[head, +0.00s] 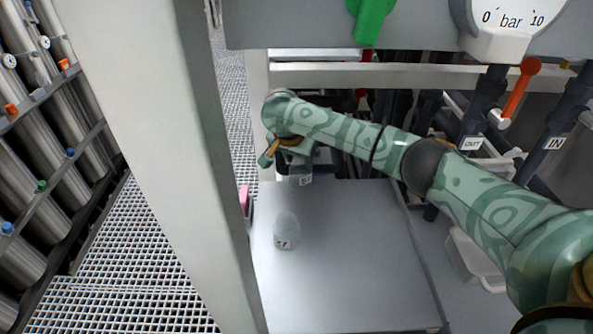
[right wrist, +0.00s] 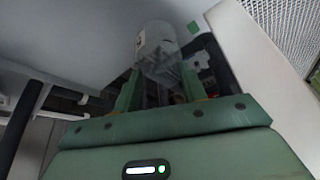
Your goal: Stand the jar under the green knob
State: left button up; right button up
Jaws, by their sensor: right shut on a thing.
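The green knob (head: 370,18) hangs at the top of the head view on a grey panel. My right gripper (head: 299,164) is beneath and left of it, at the back left of the grey platform. It is shut on a clear jar, whose labelled lower part (head: 303,180) shows below the gripper. In the right wrist view the jar (right wrist: 158,62) is between the green fingers (right wrist: 160,85). Another translucent labelled jar (head: 286,231) stands upright on the platform, nearer the viewer. Whether the held jar touches the platform is unclear. My left gripper is not in view.
The grey platform (head: 350,285) has free room at its front and right. A pale post (head: 205,150) borders it on the left, with a pink object (head: 245,200) beside it. A pressure gauge (head: 508,18), orange lever (head: 520,88) and dark pipes (head: 565,110) are at right.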

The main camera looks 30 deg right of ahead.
aim_at(297, 164)
notch_tip(297, 164, down, 3)
jog(key=shift+f+b, duration=0.1)
jog(key=shift+b, duration=0.35)
jog(key=shift+r, duration=0.25)
pick_arm(q)
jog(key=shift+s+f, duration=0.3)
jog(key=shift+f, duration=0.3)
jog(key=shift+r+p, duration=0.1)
jog(key=shift+p, duration=0.2)
pick_arm(e)
jog(key=shift+f, duration=0.1)
jog(key=o, duration=1)
jog(key=shift+f, duration=0.1)
jog(key=shift+c, duration=0.2)
pick_arm(q)
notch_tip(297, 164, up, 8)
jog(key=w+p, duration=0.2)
jog(key=p, duration=0.6)
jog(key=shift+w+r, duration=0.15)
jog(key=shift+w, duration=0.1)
pick_arm(e)
jog(key=v, duration=1.2)
jog(key=shift+r, duration=0.3)
jog(key=shift+f, duration=0.1)
